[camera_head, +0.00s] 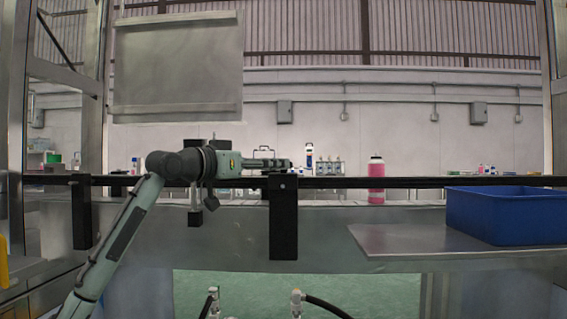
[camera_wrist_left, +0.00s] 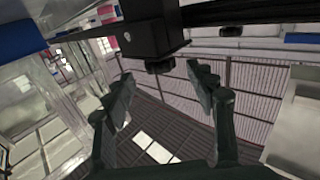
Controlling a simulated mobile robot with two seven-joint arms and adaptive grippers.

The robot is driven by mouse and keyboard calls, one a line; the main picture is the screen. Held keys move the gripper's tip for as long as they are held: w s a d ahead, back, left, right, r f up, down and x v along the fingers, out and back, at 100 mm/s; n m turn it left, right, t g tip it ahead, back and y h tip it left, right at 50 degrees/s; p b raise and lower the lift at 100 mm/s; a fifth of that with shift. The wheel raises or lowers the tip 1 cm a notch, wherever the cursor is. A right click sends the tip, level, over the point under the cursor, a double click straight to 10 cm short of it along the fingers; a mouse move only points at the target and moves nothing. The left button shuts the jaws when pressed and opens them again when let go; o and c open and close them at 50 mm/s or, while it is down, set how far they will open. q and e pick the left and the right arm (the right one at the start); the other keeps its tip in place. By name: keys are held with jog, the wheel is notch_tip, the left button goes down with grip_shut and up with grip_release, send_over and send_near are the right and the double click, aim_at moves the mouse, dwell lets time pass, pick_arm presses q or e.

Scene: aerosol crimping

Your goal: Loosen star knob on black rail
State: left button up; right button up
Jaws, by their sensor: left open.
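The black rail (camera_head: 410,182) runs level across the head view, with a black bracket (camera_head: 283,220) hanging from it near the middle. In the left wrist view the rail (camera_wrist_left: 245,14) crosses the top, and the black bracket block (camera_wrist_left: 150,38) sits above my fingers. A small dark knob (camera_wrist_left: 160,66) sticks out of the block; its star shape is hard to make out. My left gripper (camera_wrist_left: 162,86) is open, with its fingertips on either side of the knob and apart from it. In the head view the left gripper (camera_head: 268,163) is just above the bracket. My right gripper is not in view.
More black brackets (camera_head: 82,212) hang from the rail at the left. A blue bin (camera_head: 510,215) stands on a metal shelf (camera_head: 400,242) at the right. A bottle with pink liquid (camera_head: 376,183) stands behind the rail. Hose fittings (camera_head: 296,302) show at the bottom.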

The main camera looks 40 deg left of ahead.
pick_arm(q)
jog(key=w, duration=0.3)
jog(key=w+d, duration=0.1)
jog(key=w, duration=0.1)
jog(key=shift+w, duration=0.1)
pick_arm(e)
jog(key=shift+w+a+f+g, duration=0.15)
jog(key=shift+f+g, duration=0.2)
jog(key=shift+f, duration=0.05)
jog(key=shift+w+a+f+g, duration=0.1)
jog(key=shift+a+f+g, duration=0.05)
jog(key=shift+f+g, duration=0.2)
pick_arm(q)
jog(key=c, duration=1.2)
jog(key=n+y+p, duration=0.1)
jog(key=y, duration=0.1)
jog(key=shift+n+y+p, duration=0.3)
jog(key=shift+p, duration=0.1)
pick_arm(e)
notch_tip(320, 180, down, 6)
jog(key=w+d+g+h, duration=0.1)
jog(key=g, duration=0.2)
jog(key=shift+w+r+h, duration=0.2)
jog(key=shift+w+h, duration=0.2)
